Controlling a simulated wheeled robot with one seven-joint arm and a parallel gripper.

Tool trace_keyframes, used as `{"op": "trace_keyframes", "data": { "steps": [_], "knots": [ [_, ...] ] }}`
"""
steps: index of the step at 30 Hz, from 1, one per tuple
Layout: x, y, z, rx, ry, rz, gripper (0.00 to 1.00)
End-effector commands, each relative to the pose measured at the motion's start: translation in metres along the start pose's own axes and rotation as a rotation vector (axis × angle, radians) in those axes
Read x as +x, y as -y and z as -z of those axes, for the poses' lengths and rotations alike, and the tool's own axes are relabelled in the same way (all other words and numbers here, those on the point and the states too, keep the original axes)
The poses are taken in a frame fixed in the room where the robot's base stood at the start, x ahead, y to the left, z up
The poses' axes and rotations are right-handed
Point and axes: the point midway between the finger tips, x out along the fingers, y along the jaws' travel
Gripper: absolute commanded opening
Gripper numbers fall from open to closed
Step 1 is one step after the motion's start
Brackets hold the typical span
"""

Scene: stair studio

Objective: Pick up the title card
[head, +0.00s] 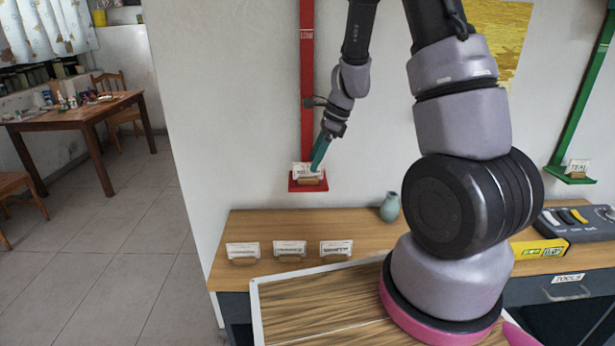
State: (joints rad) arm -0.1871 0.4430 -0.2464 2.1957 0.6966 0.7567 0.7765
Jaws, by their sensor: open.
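A small white card (303,170) stands in a wooden holder (309,181) on a red wall shelf (294,186). My gripper (319,158) reaches down to this card from above, its teal fingers overlapping the card's right part. It is open, and I cannot tell whether it touches the card or whether the card is between the fingers. Three more white cards in wooden holders stand in a row on the wooden counter: left (243,250), middle (290,248) and right (336,248). Their print is too small to read, so I cannot tell which is the title card.
A pale green vase (389,207) stands at the counter's back. Another card (578,167) stands on a green wall shelf (571,179) at right. A dark box (585,222) lies on the counter's right part. A framed striped panel (320,300) lies in front. Open floor is at left.

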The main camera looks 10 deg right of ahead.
Motion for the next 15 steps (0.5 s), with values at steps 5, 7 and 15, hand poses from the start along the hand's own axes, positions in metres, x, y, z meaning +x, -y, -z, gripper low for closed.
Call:
{"op": "trace_keyframes", "data": {
  "steps": [5, 7, 15],
  "knots": [
    [0.023, 0.003, -0.001, 0.001, -0.001, -0.003, 0.72],
    [0.034, 0.006, -0.002, 0.000, -0.001, -0.003, 0.72],
    [0.052, 0.006, -0.002, 0.000, 0.000, 0.000, 0.72]
  ]
}}
